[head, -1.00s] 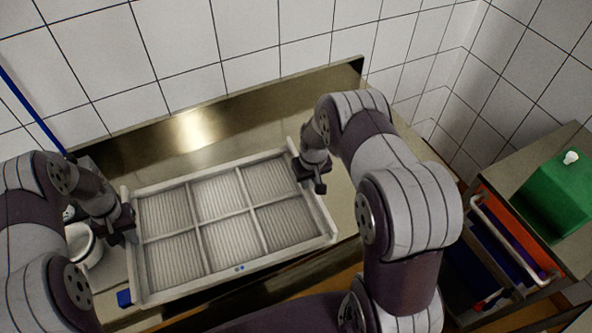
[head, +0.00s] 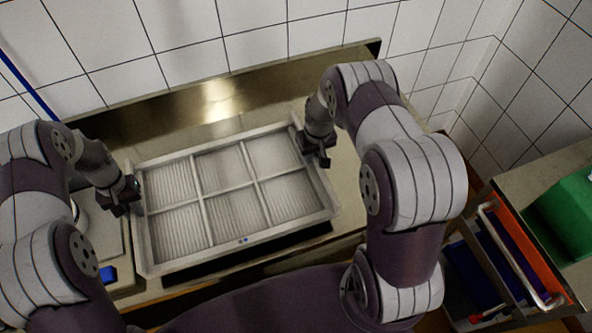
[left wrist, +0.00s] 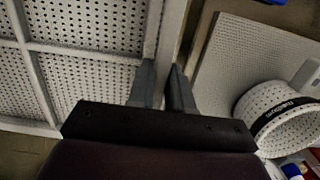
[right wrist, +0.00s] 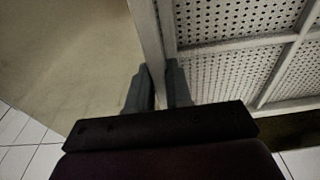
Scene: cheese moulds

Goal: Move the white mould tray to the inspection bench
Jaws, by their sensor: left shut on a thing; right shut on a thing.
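The white mould tray (head: 242,242) is a shallow rectangular frame with six ribbed cells, all with no moulds in them. It is level over the steel bench (head: 348,190), with a dark band below its front edge. My left gripper (head: 130,190) is shut on the tray's left side wall; in the left wrist view its fingers (left wrist: 167,88) straddle that wall. My right gripper (head: 318,160) is shut on the right side wall, its fingers (right wrist: 154,88) on both sides of it in the right wrist view. Nothing visible is marked as the inspection bench.
A white perforated pot (left wrist: 283,118) with a dark label band stands left of the tray, on a pale textured plate (left wrist: 240,65). A blue item (head: 108,275) lies by the near left corner. At right, a trolley (head: 572,158) holds a green container (head: 570,215). Tiled walls stand behind.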

